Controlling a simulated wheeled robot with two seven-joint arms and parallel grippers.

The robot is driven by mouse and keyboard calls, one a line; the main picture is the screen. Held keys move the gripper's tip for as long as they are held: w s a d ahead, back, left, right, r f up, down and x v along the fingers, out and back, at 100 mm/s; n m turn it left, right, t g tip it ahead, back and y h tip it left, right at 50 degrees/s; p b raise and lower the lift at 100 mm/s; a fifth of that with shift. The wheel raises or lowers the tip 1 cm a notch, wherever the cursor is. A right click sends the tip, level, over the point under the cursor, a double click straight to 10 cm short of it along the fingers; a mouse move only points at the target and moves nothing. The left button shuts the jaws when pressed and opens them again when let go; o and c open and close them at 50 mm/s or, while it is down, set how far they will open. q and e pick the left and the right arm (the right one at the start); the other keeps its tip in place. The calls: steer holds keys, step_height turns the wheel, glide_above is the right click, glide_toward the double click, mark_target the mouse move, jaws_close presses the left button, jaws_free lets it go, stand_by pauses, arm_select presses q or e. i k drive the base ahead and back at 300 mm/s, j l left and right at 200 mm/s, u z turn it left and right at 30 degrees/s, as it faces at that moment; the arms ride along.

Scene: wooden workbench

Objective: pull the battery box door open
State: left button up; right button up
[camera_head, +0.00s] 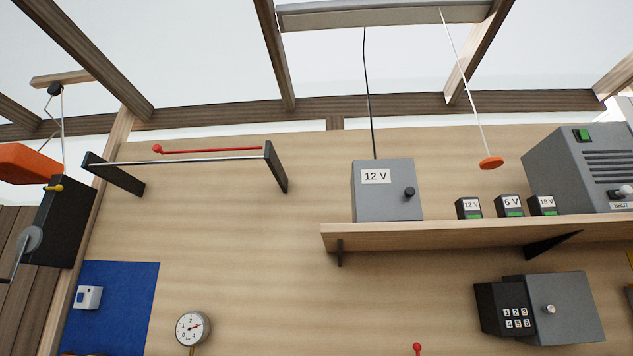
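The battery box (370,205) is a grey box with a white "12 V" label. It stands on the wooden shelf at the middle right. Its front door looks shut, and a dark round knob (410,192) sits on its right side. A black cable runs up from its top. Several small dark batteries with green bases, labelled 12 V (471,206), 6 V (509,203) and 18 V (542,203), stand to its right on the same shelf. Neither of my grippers shows in this view. The inside of the box is hidden.
The wooden shelf (440,234) bears the box. A large grey machine (570,165) stands at its right end, and an orange disc (491,163) hangs on a cord before it. Below are a grey keypad box (565,325) and a gauge (193,328). Bare board lies left of the box.

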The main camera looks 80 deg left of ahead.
mark_target(386, 190)
steer(key=u, duration=2.05)
